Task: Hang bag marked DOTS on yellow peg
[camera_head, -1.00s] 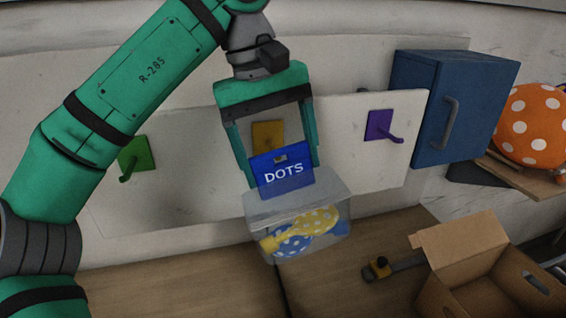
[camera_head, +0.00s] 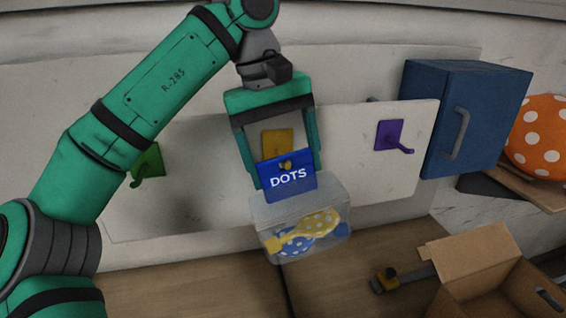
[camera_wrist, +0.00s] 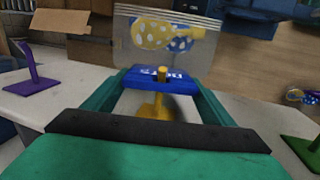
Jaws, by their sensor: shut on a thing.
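The yellow peg (camera_head: 277,143) is on the white wall board, directly behind the header. Its tip shows at the header's hole and seems to pass through it. In the wrist view, the yellow peg (camera_wrist: 154,110) also shows its tip on the bag side of the header (camera_wrist: 178,86). My fingers hide the header's side edges.
A green peg (camera_head: 148,162) is to the left and a purple peg (camera_head: 390,134) to the right. A blue cabinet (camera_head: 428,120) stands right of the board. An open cardboard box (camera_head: 475,275) is at lower right.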

